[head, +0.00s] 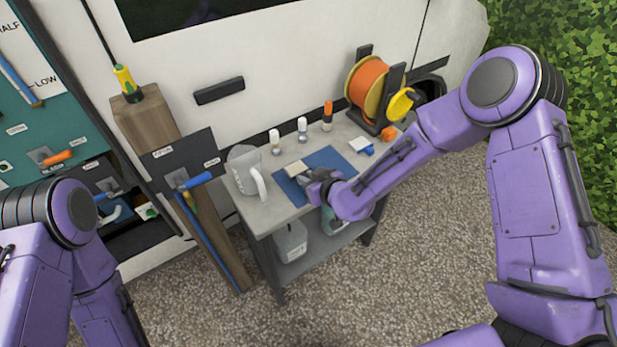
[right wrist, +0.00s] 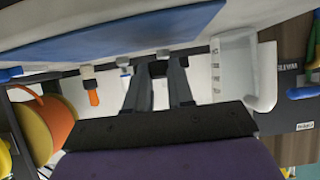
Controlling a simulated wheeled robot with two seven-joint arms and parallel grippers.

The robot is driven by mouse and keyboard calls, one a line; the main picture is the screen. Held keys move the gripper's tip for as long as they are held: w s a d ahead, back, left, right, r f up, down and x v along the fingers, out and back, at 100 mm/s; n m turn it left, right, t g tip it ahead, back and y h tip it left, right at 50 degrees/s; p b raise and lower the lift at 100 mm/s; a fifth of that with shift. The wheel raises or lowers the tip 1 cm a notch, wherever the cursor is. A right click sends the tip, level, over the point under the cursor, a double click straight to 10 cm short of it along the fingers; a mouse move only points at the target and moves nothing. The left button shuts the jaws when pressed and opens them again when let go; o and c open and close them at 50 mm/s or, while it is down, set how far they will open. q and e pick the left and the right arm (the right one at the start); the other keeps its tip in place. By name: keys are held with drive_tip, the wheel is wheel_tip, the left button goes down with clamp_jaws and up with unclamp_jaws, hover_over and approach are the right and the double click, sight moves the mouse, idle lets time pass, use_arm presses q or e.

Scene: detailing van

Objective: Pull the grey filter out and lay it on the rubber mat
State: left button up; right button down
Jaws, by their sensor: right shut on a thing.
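My right gripper (head: 308,178) is low over the blue mat (head: 285,190) on the grey table, its fingers shut. In the right wrist view the fingertips (right wrist: 158,75) close on a small dark grey piece (right wrist: 158,67), which looks like the grey filter. It is mostly hidden by the fingers, and I cannot tell whether it touches the mat. A small pale block (head: 297,168) shows at the fingertips, over the mat. The mat also fills the top of the right wrist view (right wrist: 130,38). My left arm is at the lower left; its gripper is out of view.
A white jug (head: 246,176) stands left of the mat. Small bottles (head: 302,127) line the back. An orange reel (head: 368,84) stands at the back right, and a blue and white item (head: 361,146) lies right of the mat. A wooden post (head: 150,125) rises left of the table.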

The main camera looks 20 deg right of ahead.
drive_tip(key=shift+f, duration=0.1)
idle(0.3)
drive_tip(key=shift+f+b, duration=0.7)
drive_tip(key=shift+f, duration=0.1)
drive_tip(key=shift+f, duration=0.15)
drive_tip(key=c, duration=0.9)
unclamp_jaws()
drive_tip(key=b+v, duration=0.1)
drive_tip(key=v, duration=0.9)
drive_tip(key=shift+s, duration=0.3)
